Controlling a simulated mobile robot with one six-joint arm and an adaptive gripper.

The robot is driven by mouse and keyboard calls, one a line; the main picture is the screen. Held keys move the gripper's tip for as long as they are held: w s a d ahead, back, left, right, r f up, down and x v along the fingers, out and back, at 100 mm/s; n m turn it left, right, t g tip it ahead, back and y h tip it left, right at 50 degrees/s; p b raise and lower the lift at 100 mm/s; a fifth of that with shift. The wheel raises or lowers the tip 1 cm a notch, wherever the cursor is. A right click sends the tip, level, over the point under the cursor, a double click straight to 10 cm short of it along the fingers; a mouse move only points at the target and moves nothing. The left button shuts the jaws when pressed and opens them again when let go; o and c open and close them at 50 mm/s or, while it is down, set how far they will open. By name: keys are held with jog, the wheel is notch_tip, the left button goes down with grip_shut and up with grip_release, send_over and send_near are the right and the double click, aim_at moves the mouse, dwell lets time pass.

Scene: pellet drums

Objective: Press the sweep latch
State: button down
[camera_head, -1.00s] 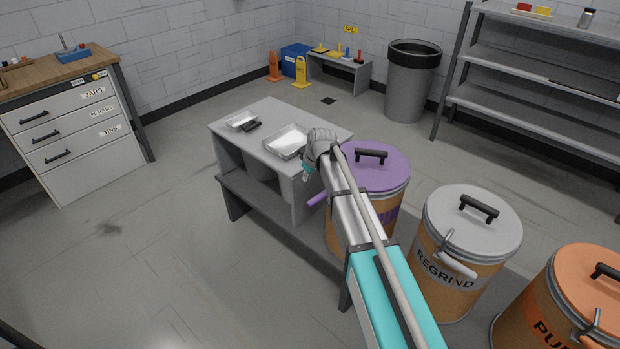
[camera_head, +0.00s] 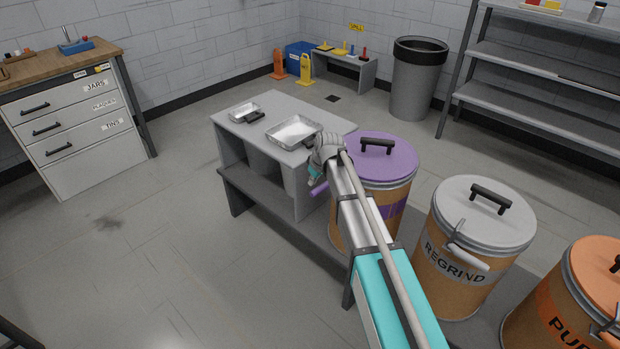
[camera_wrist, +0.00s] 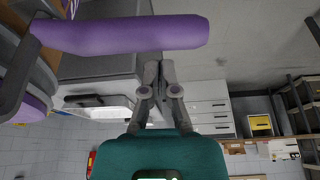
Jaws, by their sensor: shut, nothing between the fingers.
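The purple-lidded drum (camera_head: 383,160) stands beside the grey bench; its label is mostly hidden by my arm. Its purple latch lever (camera_head: 319,189) sticks out to the left, low beside the bench end. In the wrist view the lever (camera_wrist: 130,36) crosses the top of the picture as a thick purple bar on a dark bracket. My gripper (camera_wrist: 156,64) is shut and empty, its fingertips just below the bar in that view. I cannot tell whether they touch it. In the head view my wrist hides most of the gripper (camera_head: 312,180).
The grey bench (camera_head: 243,137) holds two metal trays (camera_head: 294,132) close to my wrist. The REGRIND drum (camera_head: 484,215) and an orange-lidded drum (camera_head: 597,280) stand to the right, with their own levers. The floor left of the bench is clear.

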jog(key=shift+s+d+f, duration=0.1)
jog(key=shift+s+d, duration=0.15)
jog(key=shift+d, duration=0.1)
